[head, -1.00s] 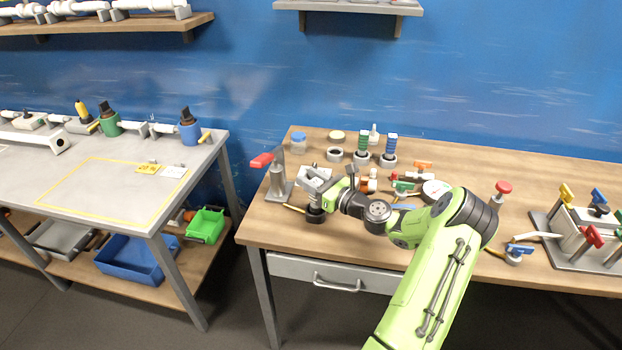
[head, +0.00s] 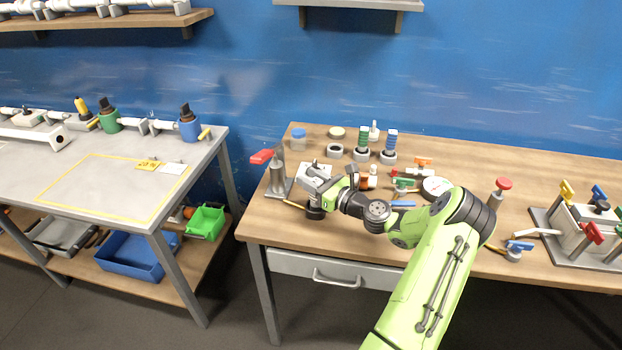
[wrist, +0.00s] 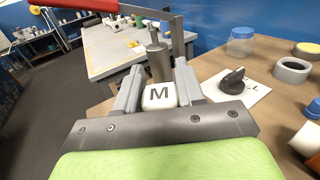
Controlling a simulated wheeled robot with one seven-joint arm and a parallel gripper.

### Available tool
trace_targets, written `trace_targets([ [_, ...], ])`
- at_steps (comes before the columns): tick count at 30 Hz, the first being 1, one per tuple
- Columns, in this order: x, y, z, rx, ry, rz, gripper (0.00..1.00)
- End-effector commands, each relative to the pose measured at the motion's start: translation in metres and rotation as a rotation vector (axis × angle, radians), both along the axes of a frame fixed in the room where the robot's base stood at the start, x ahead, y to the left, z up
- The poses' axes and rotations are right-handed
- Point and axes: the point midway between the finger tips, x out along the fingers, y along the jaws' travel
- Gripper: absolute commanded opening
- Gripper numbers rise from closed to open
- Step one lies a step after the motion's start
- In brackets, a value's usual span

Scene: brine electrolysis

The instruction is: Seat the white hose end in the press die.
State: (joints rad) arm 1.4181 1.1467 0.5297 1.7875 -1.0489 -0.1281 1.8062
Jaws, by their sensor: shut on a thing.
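My gripper (wrist: 158,82) is shut on a small white piece marked M (wrist: 158,96), which I take to be the white hose end. The rest of that piece is hidden by the fingers. The press, a grey upright post (wrist: 160,62) with a red lever (wrist: 65,12), stands just beyond the fingertips. In the head view my gripper (head: 316,190) is low over the table's left end, right of the press post (head: 277,181) and its raised red lever (head: 262,157). The die cannot be made out, nor whether the piece touches it.
A black knob (wrist: 233,80) on a white card lies just right of the fingers. A blue-lidded jar (head: 298,139) and a grey ring (head: 335,151) stand behind. Valves and a round gauge (head: 435,187) lie to the right. The left grey table (head: 100,190) is across a gap.

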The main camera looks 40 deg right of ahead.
Motion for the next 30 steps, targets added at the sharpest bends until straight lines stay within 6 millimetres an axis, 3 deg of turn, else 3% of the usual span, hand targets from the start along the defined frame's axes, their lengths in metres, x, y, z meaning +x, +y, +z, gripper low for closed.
trace_targets([
  [11,0.000,0.000,0.001,0.000,-0.001,0.000,0.05],
  [12,0.000,0.000,0.001,0.000,-0.001,0.000,0.41],
  [18,0.000,0.000,0.000,0.000,-0.001,0.000,0.68],
  [26,-0.002,-0.001,0.000,0.000,0.001,-0.001,0.68],
  [30,-0.021,-0.004,0.000,0.003,0.002,-0.004,0.68],
])
